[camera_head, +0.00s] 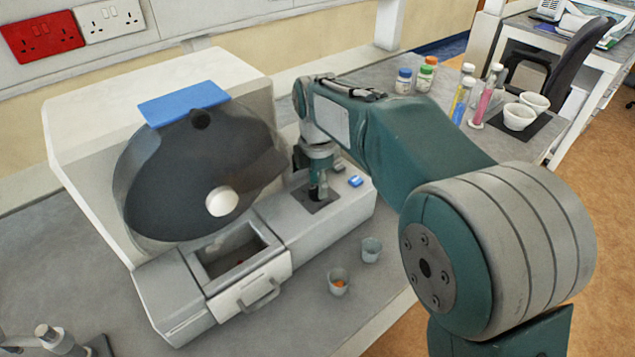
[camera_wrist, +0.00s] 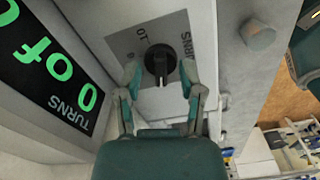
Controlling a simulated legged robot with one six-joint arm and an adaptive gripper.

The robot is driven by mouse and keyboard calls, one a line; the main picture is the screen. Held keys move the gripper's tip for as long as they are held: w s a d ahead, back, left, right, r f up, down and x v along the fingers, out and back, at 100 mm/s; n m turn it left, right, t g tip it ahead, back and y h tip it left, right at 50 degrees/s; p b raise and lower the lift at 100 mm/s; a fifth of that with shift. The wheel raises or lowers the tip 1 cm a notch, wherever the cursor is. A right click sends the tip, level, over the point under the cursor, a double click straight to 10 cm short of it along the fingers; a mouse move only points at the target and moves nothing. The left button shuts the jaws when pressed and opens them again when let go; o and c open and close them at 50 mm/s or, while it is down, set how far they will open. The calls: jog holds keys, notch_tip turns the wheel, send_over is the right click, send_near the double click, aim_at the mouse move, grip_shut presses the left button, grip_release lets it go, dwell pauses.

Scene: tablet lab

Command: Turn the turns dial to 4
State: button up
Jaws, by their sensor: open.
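The turns dial (camera_wrist: 160,62) is a round black knob on a grey plate (camera_wrist: 180,28) marked "TURNS" in the wrist view. My gripper (camera_wrist: 160,80) is open, with one finger on each side of the dial and visible gaps between. A black display (camera_wrist: 50,65) on the left shows large green characters, including "0 of", and the word "TURNS". In the head view my gripper (camera_head: 318,182) points down over the dark plate (camera_head: 322,203), hiding most of the dial.
The machine has a dark drum (camera_head: 165,185) with a blue top piece (camera_head: 183,103) and an open drawer (camera_head: 250,288) below. Two small cups (camera_head: 338,282) (camera_head: 371,248) stand in front. Bottles (camera_head: 403,82) and tubes stand behind my arm.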

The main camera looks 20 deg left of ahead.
jog(key=shift+a+f, duration=0.15)
grip_shut()
jog(key=shift+m, duration=0.4)
jog(key=m, duration=0.4)
jog(key=shift+m, duration=2.5)
grip_release()
